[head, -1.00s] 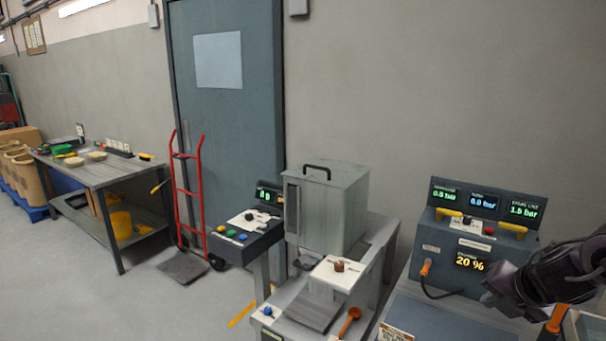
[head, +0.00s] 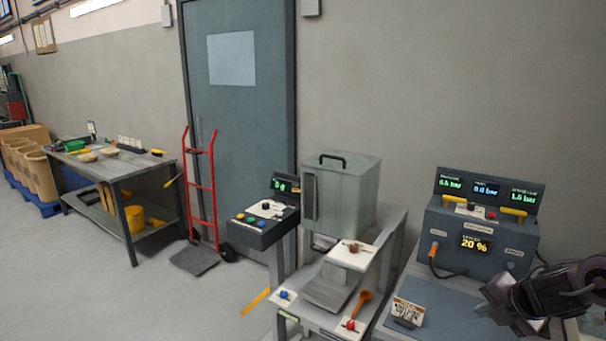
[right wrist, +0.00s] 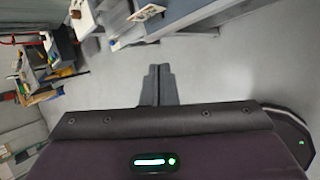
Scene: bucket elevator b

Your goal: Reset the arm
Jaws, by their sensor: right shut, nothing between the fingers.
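My right arm comes in at the right edge of the head view, and my right gripper (head: 528,318) hangs near the front right of the grey bench with the pressure unit. In the right wrist view my right gripper (right wrist: 158,72) shows its two dark fingers together, with nothing between them, over bare floor. My left gripper is in neither view.
The pressure unit (head: 478,240) reads 20 % and stands on the bench, with a small card (head: 407,312) before it. Left of it are a grey metal hopper (head: 342,195), an orange scoop (head: 360,302) and a button panel (head: 262,226). A red hand truck (head: 200,190) stands by the door (head: 240,110).

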